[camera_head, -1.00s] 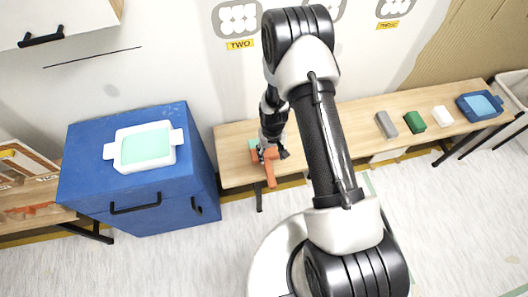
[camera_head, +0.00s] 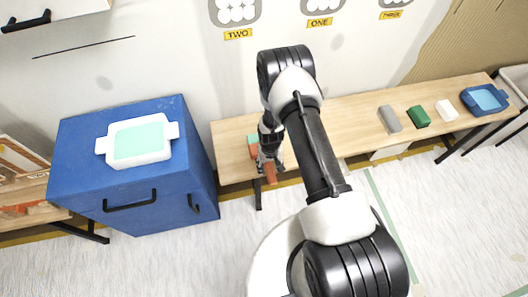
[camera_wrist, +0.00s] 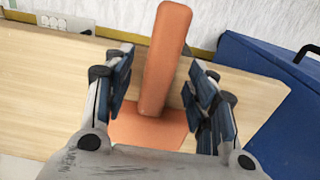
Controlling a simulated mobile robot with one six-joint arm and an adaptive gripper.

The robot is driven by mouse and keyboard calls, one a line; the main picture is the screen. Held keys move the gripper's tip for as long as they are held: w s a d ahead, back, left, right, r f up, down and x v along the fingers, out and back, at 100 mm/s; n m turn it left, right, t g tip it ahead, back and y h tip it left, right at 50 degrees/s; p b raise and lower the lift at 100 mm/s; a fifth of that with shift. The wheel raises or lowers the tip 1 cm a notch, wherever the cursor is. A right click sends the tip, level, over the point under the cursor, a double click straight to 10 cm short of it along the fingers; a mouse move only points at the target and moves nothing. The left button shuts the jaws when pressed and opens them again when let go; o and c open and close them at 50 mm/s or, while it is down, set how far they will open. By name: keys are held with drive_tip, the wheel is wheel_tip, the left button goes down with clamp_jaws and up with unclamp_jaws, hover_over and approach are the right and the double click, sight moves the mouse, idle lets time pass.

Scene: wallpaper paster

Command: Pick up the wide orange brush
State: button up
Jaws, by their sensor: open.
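The wide orange brush lies on the wooden bench, its orange handle (camera_head: 269,174) pointing towards the bench's front edge. In the wrist view the handle (camera_wrist: 166,50) runs between my fingers, and the broad orange head (camera_wrist: 148,127) lies partly hidden behind the gripper's palm. My gripper (camera_wrist: 160,78) is open, with one finger on each side of the handle and a visible gap to at least the left finger. In the head view my gripper (camera_head: 270,156) is over the brush and covers part of it.
The wooden bench (camera_head: 232,131) holds grey (camera_head: 390,118), green (camera_head: 418,117) and white (camera_head: 446,111) blocks and a blue tray (camera_head: 485,100) at right. A blue cabinet (camera_head: 82,150) with a white tray (camera_head: 160,153) stands left.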

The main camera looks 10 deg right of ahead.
drive_tip(key=shift+f, duration=0.4)
drive_tip(key=shift+c, duration=0.6)
clamp_jaws()
drive_tip(key=shift+r, duration=0.15)
wheel_tip(320, 180, up, 20)
drive_tip(key=p, duration=0.5)
drive_tip(key=shift+c, duration=2.4)
unclamp_jaws()
clamp_jaws()
